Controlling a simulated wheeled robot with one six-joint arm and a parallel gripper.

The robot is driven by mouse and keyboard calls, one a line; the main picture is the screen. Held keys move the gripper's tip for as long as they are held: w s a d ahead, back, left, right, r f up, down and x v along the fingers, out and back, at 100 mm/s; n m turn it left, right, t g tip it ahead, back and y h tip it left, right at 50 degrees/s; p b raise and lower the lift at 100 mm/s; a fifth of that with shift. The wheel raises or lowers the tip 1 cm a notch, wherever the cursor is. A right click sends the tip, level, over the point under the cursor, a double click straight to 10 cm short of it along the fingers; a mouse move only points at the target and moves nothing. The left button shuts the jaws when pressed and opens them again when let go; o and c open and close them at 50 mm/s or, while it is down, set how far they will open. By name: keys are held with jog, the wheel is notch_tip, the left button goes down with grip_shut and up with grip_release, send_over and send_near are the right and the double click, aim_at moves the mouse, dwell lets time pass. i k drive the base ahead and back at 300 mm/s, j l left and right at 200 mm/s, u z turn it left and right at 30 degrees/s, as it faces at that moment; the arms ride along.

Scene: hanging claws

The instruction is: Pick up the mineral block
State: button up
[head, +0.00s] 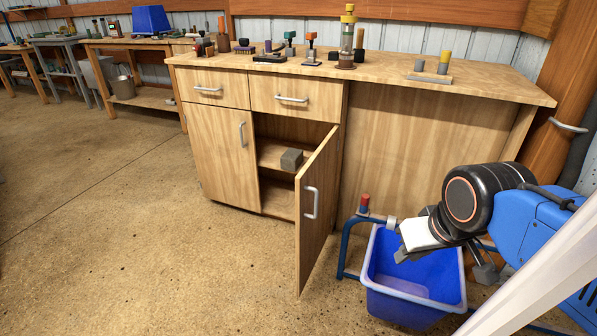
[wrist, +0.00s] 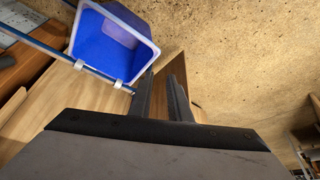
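A grey cube-shaped block (head: 291,159), which fits the mineral block, sits on the shelf inside the cabinet (head: 222,152). The cabinet's right door (head: 318,205) stands open and its left door is shut. The block is not seen in the wrist view. My gripper (head: 402,255) is to the right of the open door, over the blue bin and well away from the block. In the wrist view its two fingers (wrist: 163,80) are apart with nothing seen between them, so it is open and empty.
The blue bin (head: 408,285) hangs on a blue tube frame (head: 352,240) under my gripper; it also shows in the wrist view (wrist: 105,45). The open door juts out between my gripper and the block. Tools and stands line the countertop (head: 395,75). The floor at left is clear.

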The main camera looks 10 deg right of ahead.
aim_at(291, 159)
jog(key=i+j, duration=0.1)
jog(key=j, duration=0.35)
jog(key=i+j, duration=0.1)
jog(key=j, duration=0.85)
jog(key=i+j, duration=0.15)
jog(key=j, duration=0.3)
jog(key=i+j, duration=0.95)
jog(key=i+l, duration=0.15)
jog(key=i, duration=0.45)
jog(key=j+u, duration=0.05)
